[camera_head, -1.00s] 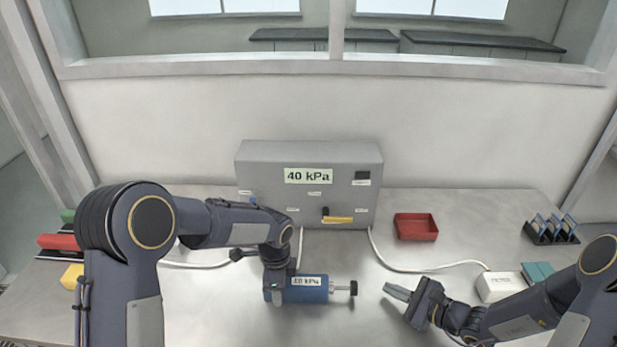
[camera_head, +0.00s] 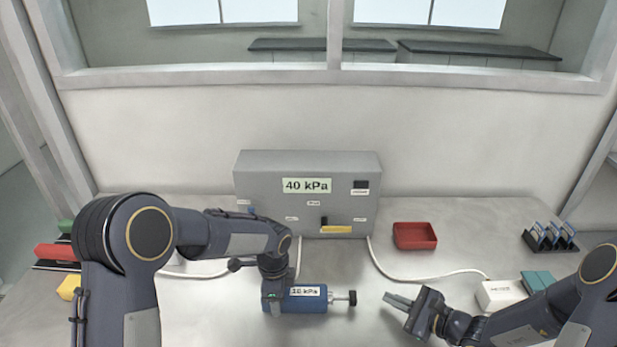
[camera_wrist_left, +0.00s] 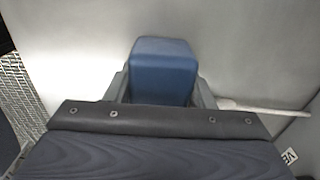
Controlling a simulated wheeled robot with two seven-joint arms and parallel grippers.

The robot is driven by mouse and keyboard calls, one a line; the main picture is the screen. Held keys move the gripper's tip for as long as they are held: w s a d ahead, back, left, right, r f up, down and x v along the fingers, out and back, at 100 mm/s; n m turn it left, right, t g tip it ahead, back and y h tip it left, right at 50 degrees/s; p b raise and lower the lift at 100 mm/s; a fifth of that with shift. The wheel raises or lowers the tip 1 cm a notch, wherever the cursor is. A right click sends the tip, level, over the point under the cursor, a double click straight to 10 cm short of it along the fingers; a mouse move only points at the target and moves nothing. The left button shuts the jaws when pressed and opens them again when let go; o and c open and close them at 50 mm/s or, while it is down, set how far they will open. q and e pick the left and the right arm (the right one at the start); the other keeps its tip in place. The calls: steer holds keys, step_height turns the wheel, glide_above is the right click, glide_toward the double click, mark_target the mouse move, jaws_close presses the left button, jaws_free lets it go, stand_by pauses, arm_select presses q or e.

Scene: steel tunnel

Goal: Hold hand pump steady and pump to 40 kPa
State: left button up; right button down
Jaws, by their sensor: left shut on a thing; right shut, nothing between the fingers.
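The hand pump is a blue cylinder (camera_head: 305,304) lying on its side on the steel table, with a metal rod and a dark knob (camera_head: 352,298) at its right end. Its label looks like "10 kPa", though the first digit is hard to read. My left gripper (camera_head: 272,303) is shut on the left part of the pump; in the left wrist view the blue body (camera_wrist_left: 163,70) sits between the two fingers. My right gripper (camera_head: 387,297) is shut and empty, a short gap to the right of the knob. A grey box (camera_head: 262,187) behind carries a "40 kPa" sign.
A red tray (camera_head: 415,245) stands right of the box. White hoses run along the table to a white block (camera_head: 497,294). A dark rack (camera_head: 550,240) and a teal item (camera_head: 538,280) are at the right; red (camera_head: 57,252) and yellow (camera_head: 69,287) items lie at the left.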

stand_by(0.5)
arm_select(q)
steer(key=o, duration=1.1)
steer(key=shift+o, duration=0.2)
